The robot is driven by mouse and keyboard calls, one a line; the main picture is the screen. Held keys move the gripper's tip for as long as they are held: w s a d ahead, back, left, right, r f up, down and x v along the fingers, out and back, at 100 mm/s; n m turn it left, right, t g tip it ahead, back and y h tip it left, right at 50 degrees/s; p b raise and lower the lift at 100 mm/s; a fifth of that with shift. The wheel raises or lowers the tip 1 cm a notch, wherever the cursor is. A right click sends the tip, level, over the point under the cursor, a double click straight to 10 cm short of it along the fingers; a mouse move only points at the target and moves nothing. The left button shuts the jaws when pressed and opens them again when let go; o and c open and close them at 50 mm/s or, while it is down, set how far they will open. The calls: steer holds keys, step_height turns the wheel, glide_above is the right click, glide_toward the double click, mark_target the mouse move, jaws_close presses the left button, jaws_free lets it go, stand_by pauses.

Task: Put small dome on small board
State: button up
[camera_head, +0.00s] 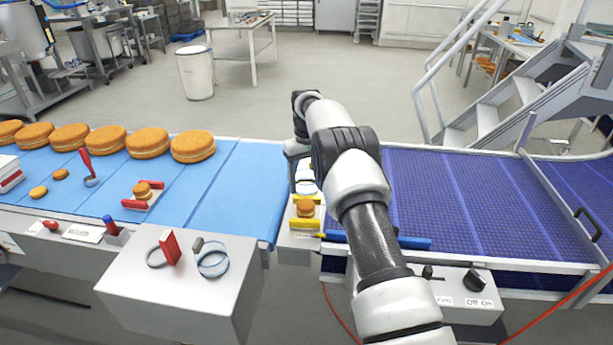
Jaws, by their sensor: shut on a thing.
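A small round orange-brown dome (306,207) shows at the small pale board (297,224) with yellow bars at its far and near sides. My gripper (305,188) points down just behind the dome in the picture. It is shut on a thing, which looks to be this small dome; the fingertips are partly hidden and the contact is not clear. I cannot tell whether the dome touches the board. A second small board (153,197) with red bars lies on the light-blue belt and bears a small brown round (142,188).
Several large filled rounds (148,143) stand along the light-blue belt's (225,190) far edge. Two small loose pieces (39,192) and a red-handled ladle (87,168) lie at its left. A blue bar (400,242) lies before the purple belt (470,205), which is otherwise clear.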

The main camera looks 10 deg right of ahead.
mark_target(306, 204)
steer(key=shift+f+b, duration=2.9)
steer(key=shift+f, duration=2.25)
steer(key=shift+f+b, duration=0.25)
steer(key=shift+b, duration=0.05)
steer(key=o, duration=1.5)
steer(key=shift+r+p, duration=1.9)
steer(key=shift+r, duration=1.65)
